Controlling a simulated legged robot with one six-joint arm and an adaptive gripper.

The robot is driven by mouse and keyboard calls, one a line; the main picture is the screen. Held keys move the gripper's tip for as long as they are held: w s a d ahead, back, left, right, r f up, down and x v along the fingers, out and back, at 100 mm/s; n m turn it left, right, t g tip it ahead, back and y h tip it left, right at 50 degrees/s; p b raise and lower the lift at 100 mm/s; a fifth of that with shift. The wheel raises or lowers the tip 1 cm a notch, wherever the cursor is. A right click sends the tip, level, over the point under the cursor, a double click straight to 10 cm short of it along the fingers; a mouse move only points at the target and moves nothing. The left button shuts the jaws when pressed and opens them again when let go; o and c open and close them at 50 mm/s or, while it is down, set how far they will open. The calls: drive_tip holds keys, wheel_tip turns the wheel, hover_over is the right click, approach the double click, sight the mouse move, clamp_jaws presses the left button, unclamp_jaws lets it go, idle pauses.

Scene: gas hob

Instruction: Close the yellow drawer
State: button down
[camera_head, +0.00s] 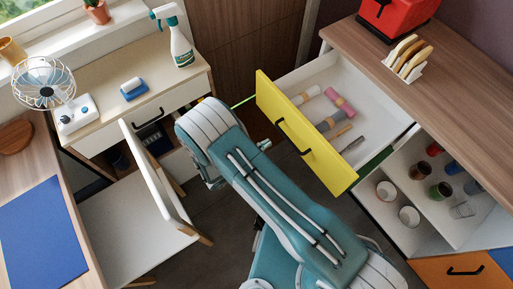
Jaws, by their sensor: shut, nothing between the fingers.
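The yellow drawer (303,132) is pulled well out of the wooden-topped cabinet on the right. Its yellow front with a black bar handle (293,136) faces lower left. Several small utensils or rolls lie inside it, among them a pink one (339,101). My teal arm crosses the middle of the view, from lower right up to a bend left of the drawer front. The bend is apart from the front in the picture. My gripper does not show clearly; the arm hides what lies beneath it.
Below the drawer, an open white compartment (408,242) holds several cups. An orange front (462,270) is at lower right. A white chair (135,232) stands left of my arm, by a desk (110,80) with a fan and spray bottle. Dark floor shows between chair and cabinet.

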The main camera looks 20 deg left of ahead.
sight(289, 129)
drive_tip(key=x, duration=0.7)
drive_tip(key=shift+w+d, duration=0.25)
drive_tip(key=shift+w, duration=0.05)
drive_tip(key=shift+w, duration=0.1)
